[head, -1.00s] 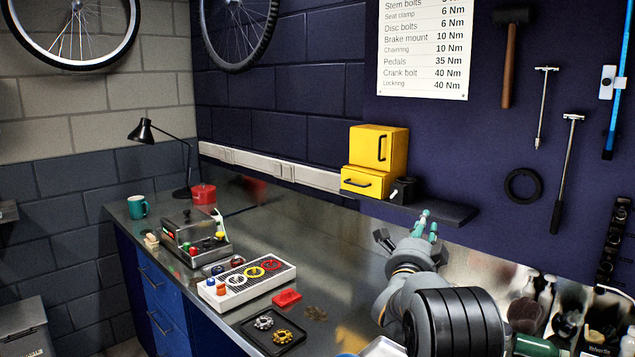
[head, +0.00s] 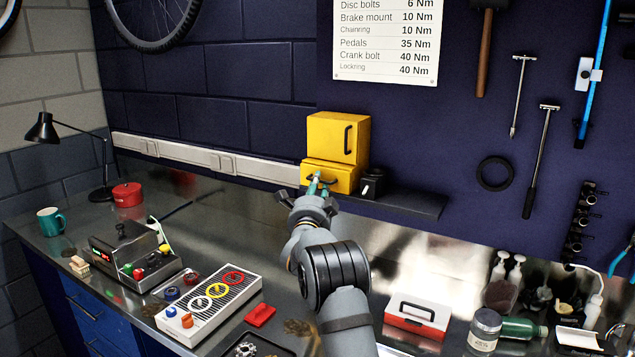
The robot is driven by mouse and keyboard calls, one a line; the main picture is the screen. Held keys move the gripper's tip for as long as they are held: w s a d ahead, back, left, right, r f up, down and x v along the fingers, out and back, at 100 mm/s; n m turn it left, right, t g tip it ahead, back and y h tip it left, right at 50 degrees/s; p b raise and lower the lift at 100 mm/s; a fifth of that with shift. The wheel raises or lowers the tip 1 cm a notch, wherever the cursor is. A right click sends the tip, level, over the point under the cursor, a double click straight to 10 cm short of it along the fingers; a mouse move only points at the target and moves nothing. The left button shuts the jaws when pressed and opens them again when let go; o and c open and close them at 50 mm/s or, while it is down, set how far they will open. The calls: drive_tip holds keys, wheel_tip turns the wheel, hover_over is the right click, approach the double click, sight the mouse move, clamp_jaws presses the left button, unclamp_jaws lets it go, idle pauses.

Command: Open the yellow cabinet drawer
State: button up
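The yellow cabinet (head: 325,138) stands on a dark wall shelf. Its upper part has a door with an upright black handle. Below it is the yellow drawer (head: 346,181) with a horizontal black handle (head: 318,178). The drawer front looks flush or nearly so, though my gripper covers part of it. My gripper (head: 317,184) points up at the drawer, with its teal fingertips at or just in front of the handle. I cannot tell whether they touch the handle or how far apart they are.
A small black box (head: 373,183) sits right of the drawer on the shelf (head: 415,203). Below, the metal bench holds a red-and-white case (head: 417,316), bottles (head: 520,328), a white tray with coloured rings (head: 208,304) and a lamp (head: 75,135). The air left of the cabinet is clear.

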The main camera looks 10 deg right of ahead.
drive_tip(key=shift+a, duration=0.1)
drive_tip(key=c, duration=0.3)
clamp_jaws()
idle(0.4)
